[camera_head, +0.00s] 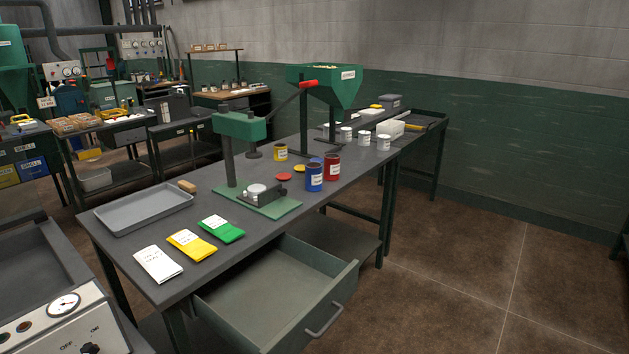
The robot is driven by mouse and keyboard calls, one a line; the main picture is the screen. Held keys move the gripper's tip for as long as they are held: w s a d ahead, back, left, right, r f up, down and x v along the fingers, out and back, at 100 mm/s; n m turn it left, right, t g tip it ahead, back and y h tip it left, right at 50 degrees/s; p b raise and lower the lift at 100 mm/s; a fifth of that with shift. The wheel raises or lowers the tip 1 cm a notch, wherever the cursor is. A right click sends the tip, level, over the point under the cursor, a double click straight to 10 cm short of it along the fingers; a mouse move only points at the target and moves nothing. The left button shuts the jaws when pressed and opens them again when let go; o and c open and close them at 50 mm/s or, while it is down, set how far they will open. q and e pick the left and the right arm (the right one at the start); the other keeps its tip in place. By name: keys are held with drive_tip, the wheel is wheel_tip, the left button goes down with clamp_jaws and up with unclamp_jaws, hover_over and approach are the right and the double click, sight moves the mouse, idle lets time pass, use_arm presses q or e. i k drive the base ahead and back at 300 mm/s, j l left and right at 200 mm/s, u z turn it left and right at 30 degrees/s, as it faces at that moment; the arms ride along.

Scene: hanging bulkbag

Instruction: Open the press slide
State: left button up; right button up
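A green press (238,126) stands on the long grey workbench (130,245). Its dark lever runs up to the right and ends in a red handle (308,84). The press's dark ram (254,152) hangs above the base with a gap below it. On the green base plate (270,211) sits a dark block, seemingly the slide (267,198), with a round pale disc (257,190) on top. How far the slide is out cannot be told. Neither of my grippers shows in the head view.
A drawer (265,290) under the bench front stands open and empty. A grey tray (145,209), white, yellow and green packets (192,245) and blue (314,177) and red cans (332,167) lie around the press. A green hopper (327,82) stands behind. Floor at right is clear.

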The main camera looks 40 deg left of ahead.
sight(269, 195)
drive_tip(key=u, duration=1.5)
drive_tip(key=i+l, duration=0.1)
drive_tip(key=l, duration=0.2)
drive_tip(key=i+l, duration=0.15)
drive_tip(key=l, duration=0.15)
drive_tip(key=i+l, duration=0.1)
drive_tip(key=l, duration=0.2)
drive_tip(key=z, duration=0.05)
